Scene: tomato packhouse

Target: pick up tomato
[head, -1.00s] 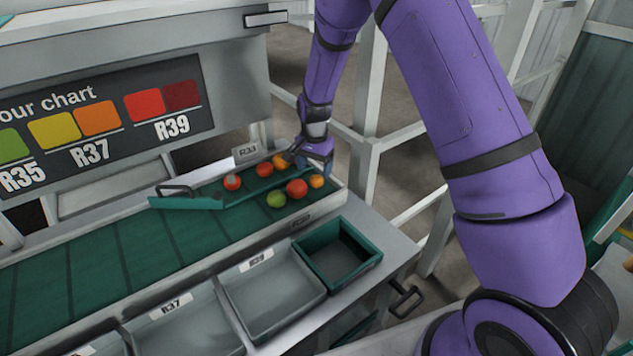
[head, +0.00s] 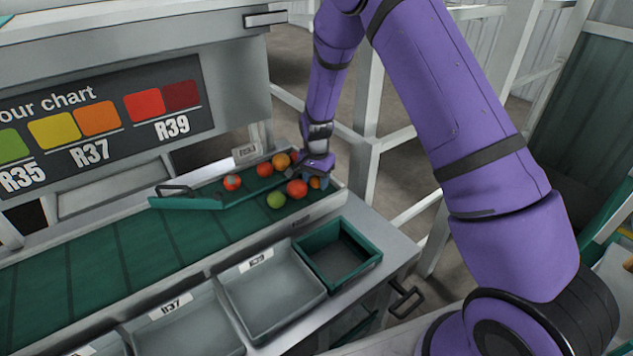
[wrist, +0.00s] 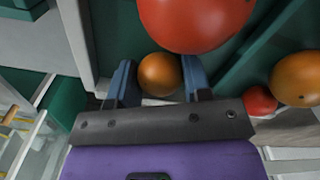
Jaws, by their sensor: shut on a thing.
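A small orange tomato (wrist: 160,74) sits between the two blue fingers of my gripper (wrist: 158,66) in the wrist view, and the gripper is shut on it. In the head view this orange tomato (head: 315,183) is partly hidden by my gripper (head: 319,178) at the right end of the green belt. A larger red tomato (head: 297,188) lies just left of it; the red tomato also shows large in the wrist view (wrist: 196,18). A green tomato (head: 276,200) lies nearer the front. I cannot tell whether the held tomato is clear of the belt.
Other tomatoes, red (head: 232,182) and orange (head: 281,160), lie farther back and left on the belt (head: 140,242). A green diverter bar (head: 186,203) crosses the belt. A green crate (head: 372,263) and grey labelled trays (head: 310,300) stand in front, empty.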

